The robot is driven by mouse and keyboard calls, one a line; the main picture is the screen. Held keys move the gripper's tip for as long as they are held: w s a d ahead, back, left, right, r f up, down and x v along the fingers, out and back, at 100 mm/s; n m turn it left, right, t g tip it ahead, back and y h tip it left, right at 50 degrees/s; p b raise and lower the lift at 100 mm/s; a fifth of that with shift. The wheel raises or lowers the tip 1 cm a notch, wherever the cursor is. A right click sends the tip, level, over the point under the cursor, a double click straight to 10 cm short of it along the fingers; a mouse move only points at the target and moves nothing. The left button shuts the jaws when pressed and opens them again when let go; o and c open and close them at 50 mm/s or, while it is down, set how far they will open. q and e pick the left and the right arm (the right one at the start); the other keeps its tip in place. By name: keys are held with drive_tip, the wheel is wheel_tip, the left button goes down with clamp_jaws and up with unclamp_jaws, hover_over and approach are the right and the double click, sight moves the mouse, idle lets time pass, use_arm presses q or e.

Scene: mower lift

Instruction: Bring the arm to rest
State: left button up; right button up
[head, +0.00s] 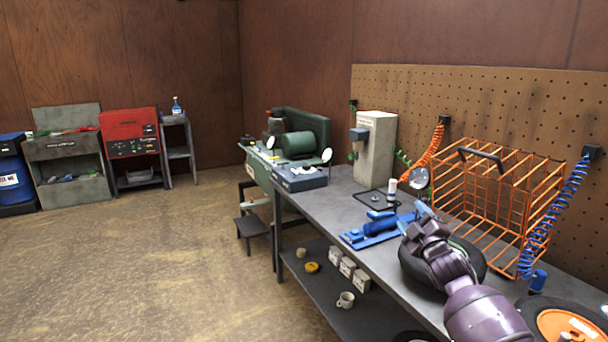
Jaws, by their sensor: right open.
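My right arm (485,310) comes in from the lower right, purple and dark, and reaches over the grey workbench (338,204). My right gripper (414,222) is at its far end, open, above the bench beside a blue tool (376,230). I see nothing held in it, though its fingers are small and partly hidden by the wrist. A black tyre (470,256) lies on the bench behind and below the wrist. Whether the gripper touches the blue tool, I cannot tell. My left gripper is not in view.
An orange wire cage (520,210) stands against the pegboard (500,108), right of the arm. Orange (424,155) and blue (556,210) coiled hoses hang there. A grey machine (375,147) stands farther back. An orange-hubbed wheel (572,328) lies at the lower right. The floor at left is clear.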

drive_tip(key=s+d+f+m+g+h+b, duration=0.1)
drive_tip(key=s+f+m+g+b, duration=0.15)
drive_tip(key=s+f+m, duration=0.65)
drive_tip(key=s+f+m+g+h+b, duration=0.1)
drive_tip(key=s+f+g, duration=0.25)
drive_tip(key=f, duration=1.15)
use_arm(q)
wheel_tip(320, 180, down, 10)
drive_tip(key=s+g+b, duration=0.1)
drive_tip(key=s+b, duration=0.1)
drive_tip(key=b, duration=0.2)
drive_tip(key=shift+b, duration=0.3)
use_arm(e)
drive_tip(key=s+f+m+g, duration=0.1)
drive_tip(key=s+f, duration=0.4)
drive_tip(key=s, duration=0.6)
drive_tip(key=s+f+m+g, duration=0.1)
drive_tip(key=s+f, duration=0.4)
drive_tip(key=s, duration=0.6)
drive_tip(key=s+a+f+m+g+h, duration=0.1)
drive_tip(key=s+f, duration=0.5)
drive_tip(key=s, duration=0.5)
drive_tip(key=shift+g, duration=0.3)
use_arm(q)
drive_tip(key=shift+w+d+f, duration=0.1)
use_arm(e)
drive_tip(key=shift+f, duration=0.1)
